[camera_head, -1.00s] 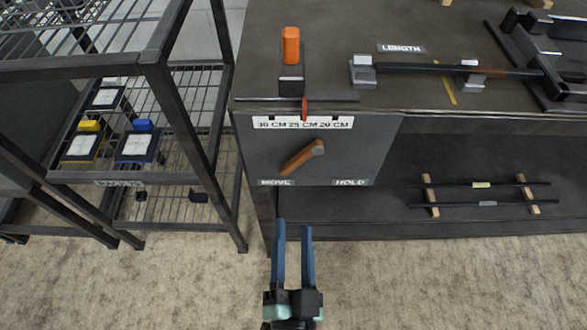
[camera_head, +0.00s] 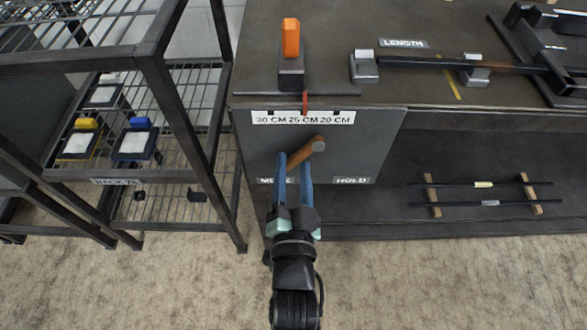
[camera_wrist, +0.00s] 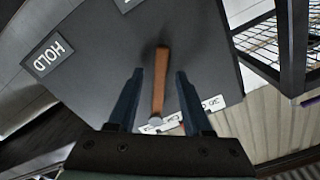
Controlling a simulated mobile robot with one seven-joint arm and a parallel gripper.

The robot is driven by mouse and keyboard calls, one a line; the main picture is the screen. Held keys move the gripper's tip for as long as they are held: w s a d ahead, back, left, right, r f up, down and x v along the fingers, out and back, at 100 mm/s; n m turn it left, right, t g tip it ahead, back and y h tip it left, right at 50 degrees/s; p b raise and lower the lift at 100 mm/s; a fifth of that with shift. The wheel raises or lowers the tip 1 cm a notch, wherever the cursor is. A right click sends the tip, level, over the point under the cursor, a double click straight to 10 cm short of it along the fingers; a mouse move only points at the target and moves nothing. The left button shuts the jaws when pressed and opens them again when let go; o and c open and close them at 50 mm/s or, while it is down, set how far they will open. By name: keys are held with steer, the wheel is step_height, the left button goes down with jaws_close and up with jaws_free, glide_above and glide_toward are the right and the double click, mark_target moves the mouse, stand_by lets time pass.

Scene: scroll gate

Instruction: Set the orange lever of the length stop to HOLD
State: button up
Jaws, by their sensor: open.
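The orange-brown lever (camera_head: 303,155) sits on the grey front panel (camera_head: 375,140), slanting from a grey end at upper right down left toward the MOVE label (camera_head: 270,181). The HOLD label (camera_head: 352,180) is to the right; it also shows in the wrist view (camera_wrist: 47,57). My gripper (camera_head: 294,157) is in front of the panel, and its blue fingers partly cover the lever and the MOVE label. In the wrist view the lever (camera_wrist: 161,80) lies between the two open fingers (camera_wrist: 158,75), with a gap on each side. I cannot tell how deep the fingers reach.
A scale plate (camera_head: 303,118) with a red pointer (camera_head: 305,101) runs along the panel's top. An orange block (camera_head: 291,38) stands on the bench above. A wire rack (camera_head: 160,110) stands close at left. Bars rest on the shelf at right. The floor in front is clear.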

steer(key=shift+c, duration=0.3)
jaws_close()
stand_by(1.1)
